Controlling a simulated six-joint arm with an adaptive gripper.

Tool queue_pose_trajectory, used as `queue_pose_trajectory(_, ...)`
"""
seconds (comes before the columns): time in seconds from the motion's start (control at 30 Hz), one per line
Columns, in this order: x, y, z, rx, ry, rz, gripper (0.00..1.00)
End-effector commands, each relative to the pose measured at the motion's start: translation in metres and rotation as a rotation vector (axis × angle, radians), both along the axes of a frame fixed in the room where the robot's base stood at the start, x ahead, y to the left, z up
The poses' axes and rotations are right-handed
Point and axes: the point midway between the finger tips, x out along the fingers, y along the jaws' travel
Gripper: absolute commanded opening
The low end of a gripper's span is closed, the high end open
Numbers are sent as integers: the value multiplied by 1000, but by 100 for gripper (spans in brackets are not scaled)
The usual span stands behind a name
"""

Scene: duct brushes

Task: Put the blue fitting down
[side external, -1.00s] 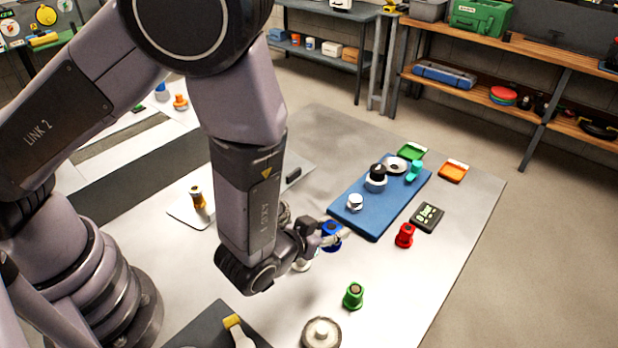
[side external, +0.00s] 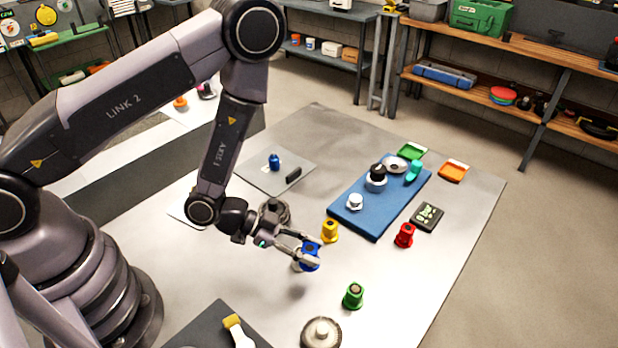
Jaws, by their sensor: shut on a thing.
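The blue fitting (side external: 310,266) is between the fingers of my gripper (side external: 307,252), which is shut on it. It looks a little above the grey table, with a shadow below it. Part of the fitting is hidden by the fingers. A white piece shows just left of it, mostly hidden. A yellow fitting (side external: 329,232) stands upright behind it and a green fitting (side external: 353,296) stands to its front right. A red fitting (side external: 404,235) stands farther right.
A blue mat (side external: 352,223) with several parts lies behind. A round grey brush (side external: 321,333) is at the front. A dark mat (side external: 203,330) with a yellow-ended brush (side external: 236,330) is front left. Table between the green and red fittings is clear.

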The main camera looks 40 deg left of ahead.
Motion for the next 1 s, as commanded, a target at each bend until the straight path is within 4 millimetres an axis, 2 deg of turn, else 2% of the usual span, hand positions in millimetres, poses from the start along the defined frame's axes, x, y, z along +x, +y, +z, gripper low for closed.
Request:
queue_pose_trajectory(0.2, -36, 21, 5, 2, -2, -324, 0)
queue_pose_trajectory(0.47, -69, 38, 15, 3, 0, -541, 0)
queue_pose_trajectory(0.6, -75, 40, -2, 1, 6, -567, 0)
queue_pose_trajectory(1.0, -74, 39, -56, 1, 3, -566, 0)
